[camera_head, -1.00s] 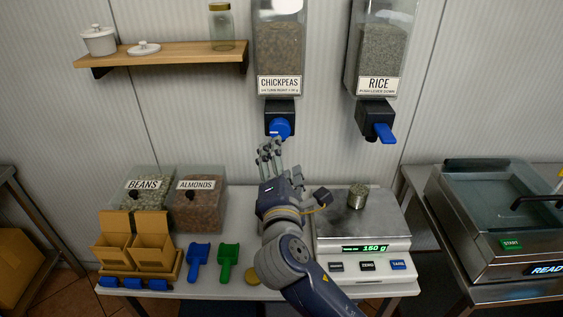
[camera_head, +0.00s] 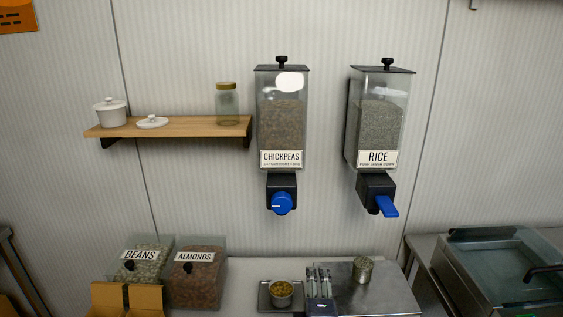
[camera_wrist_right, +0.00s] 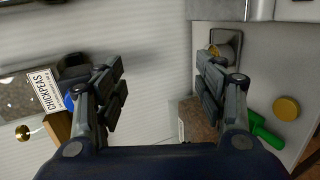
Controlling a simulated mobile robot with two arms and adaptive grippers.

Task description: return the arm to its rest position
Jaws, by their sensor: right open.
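My right gripper (camera_head: 320,282) shows at the bottom of the head view, fingers up, in front of the counter between a small cup and the scale's plate. In the right wrist view my right gripper (camera_wrist_right: 160,90) is open, with nothing between its fingers. The metal cup (camera_head: 281,289) with yellowish contents stands on a small metal tray (camera_head: 264,301) left of the gripper; the cup also shows in the wrist view (camera_wrist_right: 222,51). My left gripper is not in view.
The chickpea dispenser (camera_head: 282,130) and rice dispenser (camera_head: 379,130) hang on the wall above. A metal tin (camera_head: 362,269) stands on the scale's plate (camera_head: 385,298). Bins of beans (camera_head: 145,267) and almonds (camera_head: 198,280) stand left. A green scoop (camera_wrist_right: 267,132) lies on the counter.

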